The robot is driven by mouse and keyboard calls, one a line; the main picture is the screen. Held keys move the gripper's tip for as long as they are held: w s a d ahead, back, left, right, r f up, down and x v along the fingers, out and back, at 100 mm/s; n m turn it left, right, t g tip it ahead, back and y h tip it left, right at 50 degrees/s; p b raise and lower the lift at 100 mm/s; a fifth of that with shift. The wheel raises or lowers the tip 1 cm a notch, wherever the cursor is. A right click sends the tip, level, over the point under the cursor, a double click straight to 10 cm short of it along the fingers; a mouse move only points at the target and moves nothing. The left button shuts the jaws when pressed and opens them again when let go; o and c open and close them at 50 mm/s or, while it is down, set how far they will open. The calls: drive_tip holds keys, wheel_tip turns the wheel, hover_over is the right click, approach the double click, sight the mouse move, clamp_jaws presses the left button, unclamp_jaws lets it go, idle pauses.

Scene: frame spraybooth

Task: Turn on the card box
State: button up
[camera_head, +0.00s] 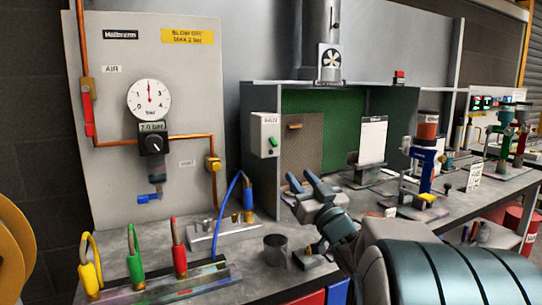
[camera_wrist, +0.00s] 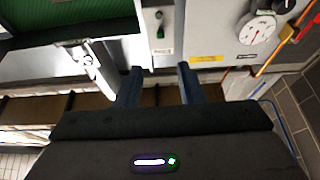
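A pale switch box (camera_head: 265,135) with a small label and a green switch (camera_head: 272,142) is mounted at the left front edge of the spray booth; I take it for the card box. It also shows in the wrist view (camera_wrist: 174,20), upside down, with the green switch (camera_wrist: 160,32) beyond my fingertips. My gripper (camera_head: 300,179) is open and empty, below and right of the box in the head view and apart from it. In the wrist view its two blue-grey fingers (camera_wrist: 160,70) stand apart with nothing between them. The label is too small to read.
The booth has a green back wall (camera_head: 330,115) and a white card (camera_head: 373,140) on a stand. To the left is an air panel with a gauge (camera_head: 149,99). A metal cup (camera_head: 276,249) and coloured hose connectors (camera_head: 135,255) stand on the bench.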

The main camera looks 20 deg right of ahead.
sight(276, 145)
drive_tip(key=p+x, duration=0.1)
drive_tip(key=x, duration=1.2)
drive_tip(key=shift+w+r, duration=0.2)
drive_tip(key=shift+w, duration=0.1)
clamp_jaws()
